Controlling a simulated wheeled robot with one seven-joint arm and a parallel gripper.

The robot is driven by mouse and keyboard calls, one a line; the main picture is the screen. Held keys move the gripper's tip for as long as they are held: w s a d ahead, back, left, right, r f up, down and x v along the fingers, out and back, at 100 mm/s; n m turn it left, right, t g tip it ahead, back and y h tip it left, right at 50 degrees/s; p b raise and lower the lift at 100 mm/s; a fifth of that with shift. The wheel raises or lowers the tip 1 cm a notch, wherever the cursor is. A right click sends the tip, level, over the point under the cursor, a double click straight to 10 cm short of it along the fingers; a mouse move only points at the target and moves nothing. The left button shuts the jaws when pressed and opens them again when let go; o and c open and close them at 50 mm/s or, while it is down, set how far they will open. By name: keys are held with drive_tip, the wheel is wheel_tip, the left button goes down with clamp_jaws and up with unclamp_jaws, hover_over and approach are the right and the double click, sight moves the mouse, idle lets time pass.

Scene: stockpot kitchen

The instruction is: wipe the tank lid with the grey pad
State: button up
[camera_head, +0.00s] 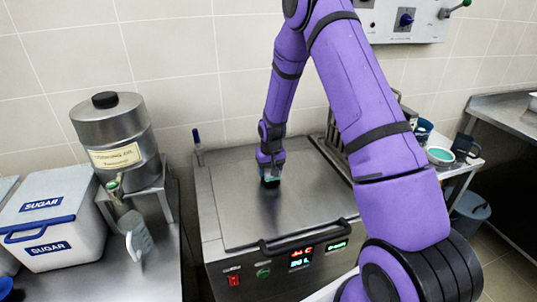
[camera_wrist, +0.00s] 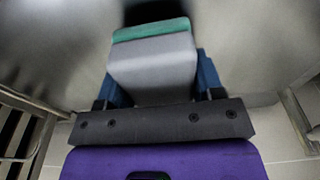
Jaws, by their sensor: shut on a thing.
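The tank lid (camera_head: 225,210) is a flat brushed-steel plate on top of the steel tank, with a dark bar handle (camera_head: 305,238) along its front edge. The pad is low at the lid surface. A dark patch beyond its green end looks like its reflection or shadow. I cannot tell whether it touches the lid.
A steel cooking-oil urn (camera_head: 115,140) on a stand, a clear jug (camera_head: 135,238) and a white sugar bin (camera_head: 52,220) stand at the left. A side table with a teal-lined bowl (camera_head: 440,156) and mugs is at the right. The lid's left and front areas are clear.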

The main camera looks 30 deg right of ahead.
drive_tip(key=shift+s+r, duration=0.1)
drive_tip(key=shift+r, duration=3.1)
